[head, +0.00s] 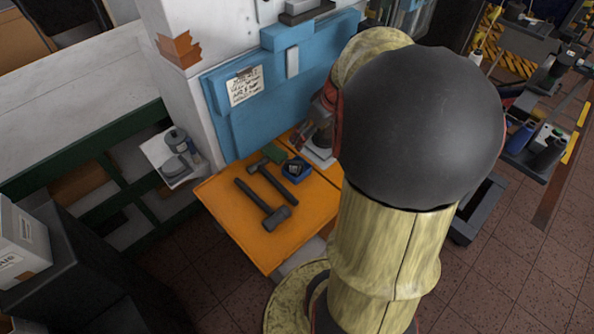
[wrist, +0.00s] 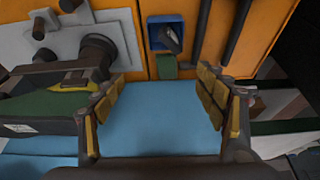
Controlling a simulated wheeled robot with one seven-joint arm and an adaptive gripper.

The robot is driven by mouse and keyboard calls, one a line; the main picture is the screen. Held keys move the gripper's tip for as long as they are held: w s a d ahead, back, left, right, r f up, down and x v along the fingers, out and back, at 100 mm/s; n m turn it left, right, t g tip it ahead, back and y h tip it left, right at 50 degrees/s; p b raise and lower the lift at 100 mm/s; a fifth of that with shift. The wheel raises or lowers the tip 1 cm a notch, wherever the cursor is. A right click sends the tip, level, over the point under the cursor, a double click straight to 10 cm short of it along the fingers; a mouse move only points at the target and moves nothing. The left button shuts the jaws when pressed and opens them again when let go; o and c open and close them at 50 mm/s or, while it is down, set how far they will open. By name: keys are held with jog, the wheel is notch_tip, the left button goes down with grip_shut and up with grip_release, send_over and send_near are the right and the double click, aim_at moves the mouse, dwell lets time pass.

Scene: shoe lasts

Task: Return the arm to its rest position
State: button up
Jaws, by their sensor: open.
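My arm (head: 385,235), pale yellow with a large dark round joint (head: 425,125), fills the middle right of the head view. My gripper (wrist: 162,75) shows in the wrist view with its two padded fingers wide apart. Nothing is held between them. A blue surface lies behind the gap between the fingers. In the head view the gripper is mostly hidden behind the arm, near the blue panel (head: 235,115).
The orange worktop (head: 225,205) holds two hammers (head: 277,217), a small blue box (head: 296,170) and a green block (head: 273,153). A grey metal device (wrist: 75,35) stands close to the left finger. A dark cabinet (head: 95,265) is at the lower left.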

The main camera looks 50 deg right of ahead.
jog(key=shift+s+r, duration=0.1)
jog(key=shift+r, duration=0.1)
dwell(0.5)
jog(key=s+a+r, duration=0.2)
jog(key=a+r, duration=0.1)
jog(key=a, duration=0.8)
jog(key=s+a+r+n, duration=0.1)
jog(key=a+r, duration=0.3)
jog(key=a, duration=0.7)
jog(key=s+a+r+t, duration=0.1)
jog(key=a+r, duration=0.3)
jog(key=a, duration=0.7)
jog(key=shift+s+r+y, duration=0.2)
jog(key=shift+s+y, duration=0.1)
jog(key=shift+s, duration=0.6)
